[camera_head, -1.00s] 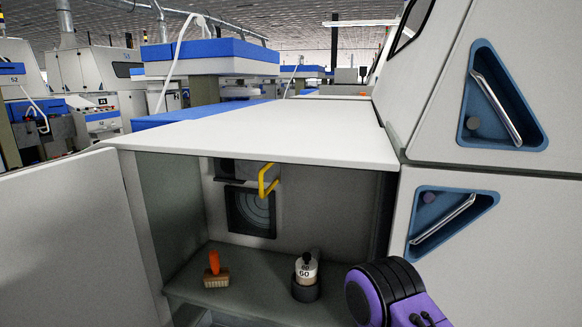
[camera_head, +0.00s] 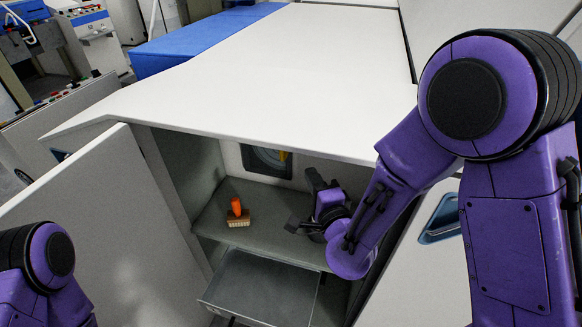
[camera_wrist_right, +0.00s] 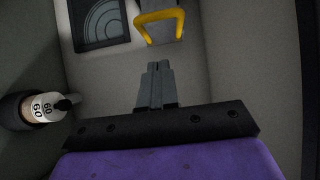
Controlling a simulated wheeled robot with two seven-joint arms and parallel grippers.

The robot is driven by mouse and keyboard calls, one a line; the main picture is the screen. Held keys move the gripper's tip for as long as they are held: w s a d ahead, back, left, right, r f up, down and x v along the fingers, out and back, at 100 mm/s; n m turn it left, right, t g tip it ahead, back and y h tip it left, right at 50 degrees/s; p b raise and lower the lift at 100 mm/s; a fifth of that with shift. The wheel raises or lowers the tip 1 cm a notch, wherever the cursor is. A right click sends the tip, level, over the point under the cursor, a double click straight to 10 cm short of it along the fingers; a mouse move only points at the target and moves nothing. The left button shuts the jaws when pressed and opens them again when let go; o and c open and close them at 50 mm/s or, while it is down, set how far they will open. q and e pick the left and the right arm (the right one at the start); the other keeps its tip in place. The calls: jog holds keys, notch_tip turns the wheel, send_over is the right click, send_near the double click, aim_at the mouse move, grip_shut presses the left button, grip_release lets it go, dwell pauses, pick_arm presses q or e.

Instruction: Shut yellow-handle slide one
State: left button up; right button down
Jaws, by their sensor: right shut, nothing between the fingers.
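The yellow handle (camera_head: 283,156) of the slide shows as a small piece under the top panel's edge, at the back of the open compartment. In the right wrist view the handle (camera_wrist_right: 161,22) is a yellow bracket at the top, just beyond my fingertips and apart from them. The slide's body is mostly cut off there, so its position is unclear. My right gripper (camera_head: 311,176) is inside the compartment, and its fingers (camera_wrist_right: 158,70) are shut and empty, pointing toward the back wall. My left arm shows at the lower left, but its gripper is out of view.
An orange-handled brush (camera_head: 237,214) stands on the compartment's shelf. The open door (camera_head: 100,235) borders the left, the white top panel (camera_head: 250,80) lies above. A grey tray-like panel (camera_head: 262,285) is below.

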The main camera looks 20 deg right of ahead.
pick_arm(q)
jog(key=shift+r+p, duration=1.45)
jog(key=shift+p, duration=0.1)
pick_arm(e)
jog(key=w+a, duration=0.2)
jog(key=w, duration=0.6)
jog(key=shift+a, duration=0.4)
jog(key=shift+r, duration=0.1)
